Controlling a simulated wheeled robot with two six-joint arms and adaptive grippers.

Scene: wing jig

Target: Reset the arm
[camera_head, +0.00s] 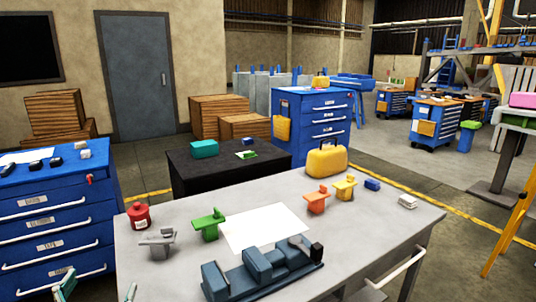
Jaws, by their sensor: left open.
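My left gripper (97,289) shows only in part at the bottom left edge, its two pale green fingertips apart and nothing visible between them. It is in front of the blue drawer cabinet (58,222) and left of the grey worktable (180,284). The rest of my left arm is out of the picture. I cannot make out my right gripper anywhere in the view.
On the worktable are a blue-grey fixture (262,268), a white sheet (263,228), a red canister (139,215), grey, green, orange and yellow clamp-like pieces, and a yellow case (327,160). A black table (205,174) stands behind. Open floor lies to the right.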

